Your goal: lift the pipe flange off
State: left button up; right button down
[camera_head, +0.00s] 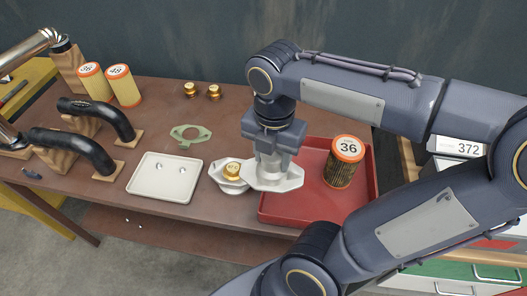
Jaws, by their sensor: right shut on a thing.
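The pipe flange (285,182) is a pale silver plate with pointed ends. My right gripper (269,165) points down and is shut on its raised middle. The flange overlaps the left edge of the red tray (300,212) in the picture; I cannot tell how high above it the flange is. Just left of it, partly behind it, a silver base (222,181) carries a brass round part (232,169). My left gripper is not in view.
An orange-topped filter marked 36 (345,165) stands in the red tray, right of the flange. Bare brown tabletop (125,205) shows between.

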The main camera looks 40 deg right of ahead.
jog(key=shift+r, duration=0.1)
jog(key=shift+r+p, duration=2.7)
jog(key=shift+r, duration=0.25)
